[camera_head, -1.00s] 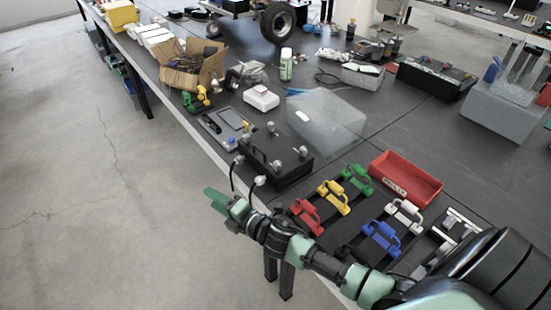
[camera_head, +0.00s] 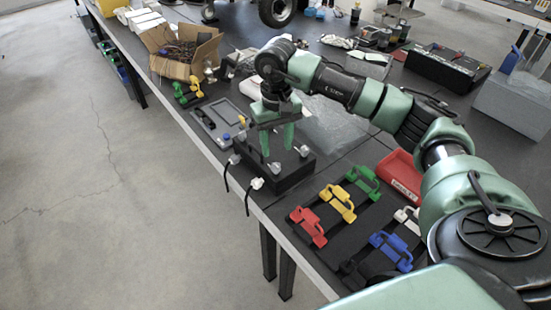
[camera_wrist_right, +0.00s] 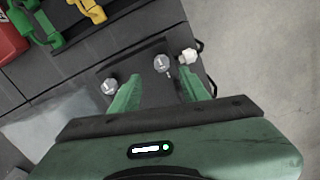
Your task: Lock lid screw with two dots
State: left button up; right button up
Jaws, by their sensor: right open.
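A black box (camera_head: 290,182) with a flat lid sits near the table's front edge. Silver lid screws stand at its corners; one (camera_head: 303,151) is at the right and another (camera_head: 274,168) at the front. In the right wrist view, two screws show, one (camera_wrist_right: 109,85) beside the left finger and one (camera_wrist_right: 162,63) beyond and between the fingers. Their dot marks are too small to tell. My right gripper (camera_head: 278,144) points down over the lid, open, its fingers (camera_wrist_right: 160,92) apart with nothing between them. Other screws are hidden behind it. My left gripper is not in view.
A grey tablet-like device (camera_head: 211,122) lies left.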

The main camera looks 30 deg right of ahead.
aim_at(276, 165)
notch_tip(276, 165, down, 7)
jog(key=shift+a+r+p, duration=0.1)
jog(key=shift+r+p, duration=0.05)
jog(key=shift+p, duration=0.45)
grip_shut()
